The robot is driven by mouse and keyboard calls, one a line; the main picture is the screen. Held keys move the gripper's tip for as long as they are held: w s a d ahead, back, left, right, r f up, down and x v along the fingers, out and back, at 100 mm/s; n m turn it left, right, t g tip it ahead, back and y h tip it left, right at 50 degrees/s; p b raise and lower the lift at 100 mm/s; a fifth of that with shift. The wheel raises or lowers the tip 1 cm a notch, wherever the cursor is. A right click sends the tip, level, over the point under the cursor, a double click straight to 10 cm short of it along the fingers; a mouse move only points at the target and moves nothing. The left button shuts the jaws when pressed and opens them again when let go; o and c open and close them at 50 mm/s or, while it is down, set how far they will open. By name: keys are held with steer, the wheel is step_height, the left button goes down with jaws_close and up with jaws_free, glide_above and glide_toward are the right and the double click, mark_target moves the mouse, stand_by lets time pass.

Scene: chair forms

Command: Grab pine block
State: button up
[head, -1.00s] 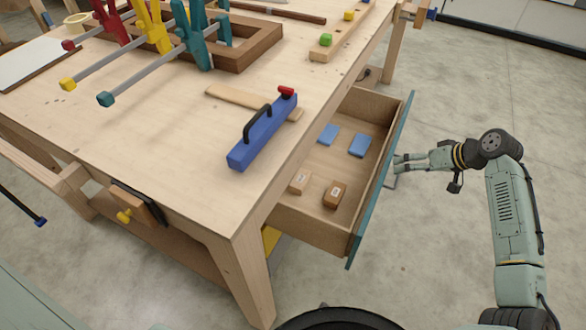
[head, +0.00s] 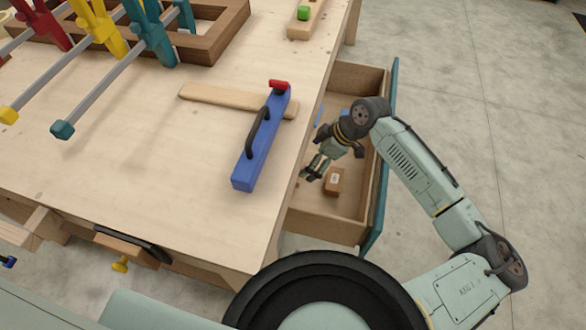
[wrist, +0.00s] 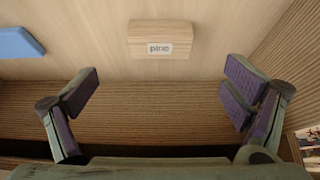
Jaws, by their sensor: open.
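The pine block (wrist: 163,30) is a small pale wooden block with a white "pine" label, lying on the open drawer's floor in the wrist view. My gripper (wrist: 162,88) is open and empty, its two purple-padded fingers spread wide. The block lies beyond the fingertips, roughly centred between them and apart from both. In the head view my gripper (head: 312,172) is over the drawer near the workbench edge. The pale block is not clearly visible there, apparently hidden by the gripper.
A darker brown block (head: 334,183) lies in the drawer (head: 325,225) right of my gripper. A blue piece (wrist: 18,43) lies left of the pine block. The workbench (head: 150,150) edge borders the drawer; a blue tool with a black handle (head: 262,140) lies on top.

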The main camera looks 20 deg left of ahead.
steer(key=p+x, duration=0.1)
steer(key=x, duration=0.8)
steer(key=shift+f, duration=0.2)
steer(key=shift+c, duration=0.4)
steer(key=c, duration=1.2)
